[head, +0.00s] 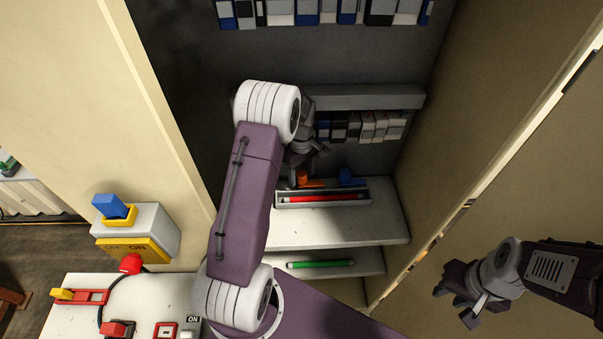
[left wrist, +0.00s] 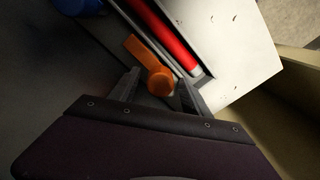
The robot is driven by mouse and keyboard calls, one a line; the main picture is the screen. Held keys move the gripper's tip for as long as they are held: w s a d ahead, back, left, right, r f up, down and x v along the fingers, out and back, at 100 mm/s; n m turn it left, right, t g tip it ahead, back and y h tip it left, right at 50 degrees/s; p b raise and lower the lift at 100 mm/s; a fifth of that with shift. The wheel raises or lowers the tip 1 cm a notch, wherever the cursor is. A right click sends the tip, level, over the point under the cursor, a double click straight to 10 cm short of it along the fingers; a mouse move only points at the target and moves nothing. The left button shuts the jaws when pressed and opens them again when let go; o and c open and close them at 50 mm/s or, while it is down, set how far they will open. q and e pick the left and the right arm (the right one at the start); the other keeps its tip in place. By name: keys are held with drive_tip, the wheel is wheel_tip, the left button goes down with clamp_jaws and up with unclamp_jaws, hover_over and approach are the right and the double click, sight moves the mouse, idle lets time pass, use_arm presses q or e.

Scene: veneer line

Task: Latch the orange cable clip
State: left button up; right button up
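The orange cable clip (head: 308,182) is at the left end of a grey channel holding a red cable (head: 325,198), inside the cabinet. In the left wrist view the orange clip (left wrist: 146,56) is an arm with a round knob at its near end, angled away from the red cable (left wrist: 163,34). My left gripper (head: 303,172) is just above the clip and partly hides it in the head view. In the left wrist view its fingers (left wrist: 158,88) are apart, with the round knob between or just beyond the tips; contact is unclear. My right gripper (head: 453,304) is open and empty at lower right.
A blue clip (head: 350,178) stands right of the orange one behind the channel (head: 368,198). A white shelf (head: 385,228) carries the channel, with a green rod (head: 320,264) below. Cabinet walls close in on both sides. A control panel (head: 70,315) stands at lower left.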

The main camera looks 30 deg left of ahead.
use_arm(q)
clamp_jaws()
idle(1.3)
